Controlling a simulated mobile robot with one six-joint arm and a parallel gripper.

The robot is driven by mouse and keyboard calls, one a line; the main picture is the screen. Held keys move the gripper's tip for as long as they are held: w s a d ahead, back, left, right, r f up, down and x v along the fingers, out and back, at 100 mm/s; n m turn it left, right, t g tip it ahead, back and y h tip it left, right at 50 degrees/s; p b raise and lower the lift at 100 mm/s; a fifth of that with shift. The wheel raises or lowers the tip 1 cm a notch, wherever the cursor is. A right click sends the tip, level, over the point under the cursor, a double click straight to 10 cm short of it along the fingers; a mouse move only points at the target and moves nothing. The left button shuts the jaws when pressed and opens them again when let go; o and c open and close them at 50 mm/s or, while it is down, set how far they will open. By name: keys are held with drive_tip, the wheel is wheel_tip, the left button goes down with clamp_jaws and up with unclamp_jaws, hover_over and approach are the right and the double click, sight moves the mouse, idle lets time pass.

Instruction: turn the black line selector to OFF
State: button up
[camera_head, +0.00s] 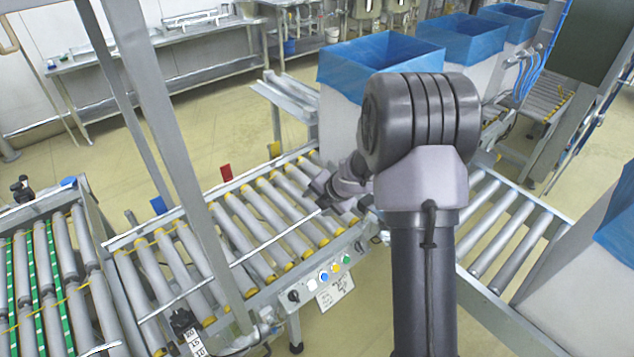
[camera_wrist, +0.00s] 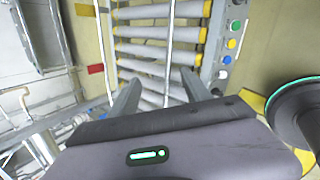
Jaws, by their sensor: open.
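The black line selector (camera_head: 293,296) is a small dark knob at the left end of the control panel on the roller conveyor's side rail. It sits beside a row of white, blue, yellow and green buttons. In the wrist view the selector (camera_wrist: 216,92) shows as a dark spot just right of my right finger. Its pointer direction is too small to read. My gripper (camera_wrist: 160,80) is open and empty, with its fingers over the rollers. In the head view my gripper (camera_head: 322,200) is up and to the right of the selector, apart from it, and partly hidden by my arm.
A white label (camera_head: 335,290) hangs below the buttons. Roller conveyors (camera_head: 250,235) run left and right. A grey upright post (camera_head: 170,150) stands left of the panel. Blue-lined boxes (camera_head: 380,57) stand behind my arm. Open floor lies in front of the panel.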

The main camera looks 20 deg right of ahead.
drive_tip(key=r+m, duration=0.1)
drive_tip(key=w+r+m+h, duration=0.1)
drive_tip(key=r, duration=0.1)
drive_tip(key=d+r+m+t, duration=0.1)
drive_tip(key=r, duration=0.1)
drive_tip(key=shift+w+r, duration=0.15)
drive_tip(key=shift+w, duration=0.1)
